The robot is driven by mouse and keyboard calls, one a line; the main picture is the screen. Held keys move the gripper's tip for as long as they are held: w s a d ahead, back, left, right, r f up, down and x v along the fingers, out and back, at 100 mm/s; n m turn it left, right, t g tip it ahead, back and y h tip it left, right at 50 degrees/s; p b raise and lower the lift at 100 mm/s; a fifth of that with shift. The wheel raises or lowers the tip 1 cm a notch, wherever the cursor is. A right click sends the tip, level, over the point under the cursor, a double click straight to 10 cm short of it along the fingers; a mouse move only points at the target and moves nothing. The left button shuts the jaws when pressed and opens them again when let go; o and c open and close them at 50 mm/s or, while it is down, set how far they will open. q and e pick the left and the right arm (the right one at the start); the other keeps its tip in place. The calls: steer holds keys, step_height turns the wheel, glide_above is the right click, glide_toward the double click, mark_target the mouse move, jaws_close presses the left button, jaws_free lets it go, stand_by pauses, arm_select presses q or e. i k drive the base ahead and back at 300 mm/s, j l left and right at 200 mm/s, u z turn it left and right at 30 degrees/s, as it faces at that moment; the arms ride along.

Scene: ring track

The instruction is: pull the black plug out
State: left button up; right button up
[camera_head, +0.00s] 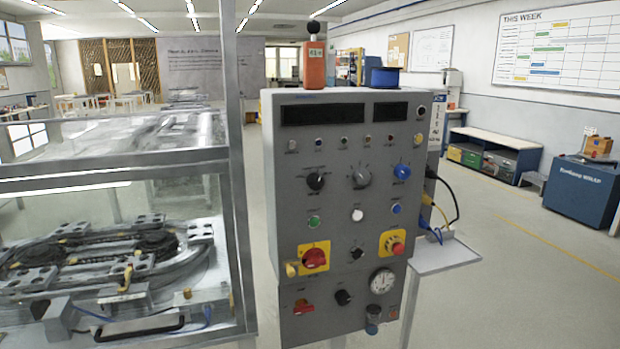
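A grey control panel (345,220) stands upright in the middle of the view. On its right side a black cable (455,198) comes out near the upper part and curves down to a small tray. The black plug (431,173) at the panel end of this cable is small and seen edge-on, and it appears seated in the side of the panel. A yellow cable (438,208) and a blue cable (432,233) come from the side below it. The sockets face away and are hidden. Neither of my grippers is in view.
The small grey tray (450,261) juts out right of the panel, below the cables. A glass-walled metal frame (240,180) with a ring track (110,250) stands at the left. The floor right of the tray is clear up to a blue cabinet (580,190).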

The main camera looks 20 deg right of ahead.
mark_target(429, 173)
steer(key=i+l+z, duration=0.75)
steer(key=i, duration=0.2)
steer(key=i+z, duration=0.4)
steer(key=i+l, duration=0.05)
steer(key=i, duration=0.05)
